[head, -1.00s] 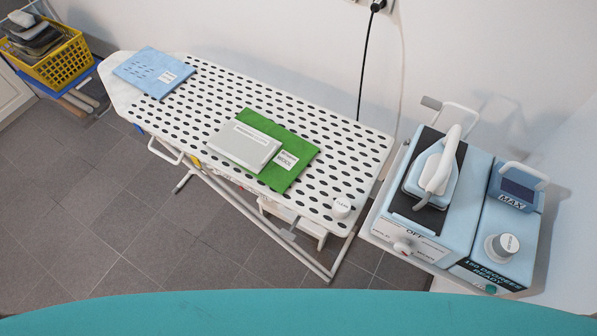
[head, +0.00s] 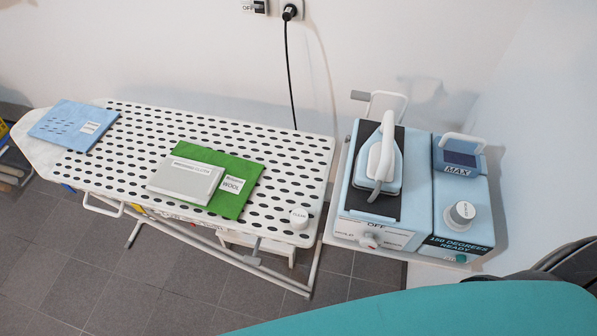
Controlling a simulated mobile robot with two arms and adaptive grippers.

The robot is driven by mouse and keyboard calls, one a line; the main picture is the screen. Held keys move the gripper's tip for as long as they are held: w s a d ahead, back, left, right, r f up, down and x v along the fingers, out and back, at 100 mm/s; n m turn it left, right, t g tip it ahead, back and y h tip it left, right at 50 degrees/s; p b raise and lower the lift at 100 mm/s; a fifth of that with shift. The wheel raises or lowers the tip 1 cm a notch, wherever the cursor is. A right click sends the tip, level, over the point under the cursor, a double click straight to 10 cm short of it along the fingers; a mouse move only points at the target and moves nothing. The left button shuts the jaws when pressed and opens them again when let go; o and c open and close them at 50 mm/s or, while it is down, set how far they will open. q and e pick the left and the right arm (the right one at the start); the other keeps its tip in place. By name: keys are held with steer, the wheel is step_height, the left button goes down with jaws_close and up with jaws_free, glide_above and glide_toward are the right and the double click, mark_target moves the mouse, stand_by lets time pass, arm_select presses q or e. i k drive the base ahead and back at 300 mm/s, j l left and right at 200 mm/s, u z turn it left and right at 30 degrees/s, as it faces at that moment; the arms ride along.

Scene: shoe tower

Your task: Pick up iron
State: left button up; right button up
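The iron (head: 381,163) is light blue with a white handle. It rests on the dark pad on top of the light blue steam station (head: 340,200), to the right of the ironing board. Neither of my grippers is in the head view, so their state and distance from the iron are hidden.
The ironing board (head: 250,140) has a white cover with black dots. On it lie a blue folded cloth (head: 70,125), a green cloth (head: 245,172) labelled wool, a grey block (head: 185,180) and a small white round piece (head: 299,217). A wall socket (head: 291,10) holds a black plug.

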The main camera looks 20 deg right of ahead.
mark_target(379, 158)
steer(key=z, duration=1.15)
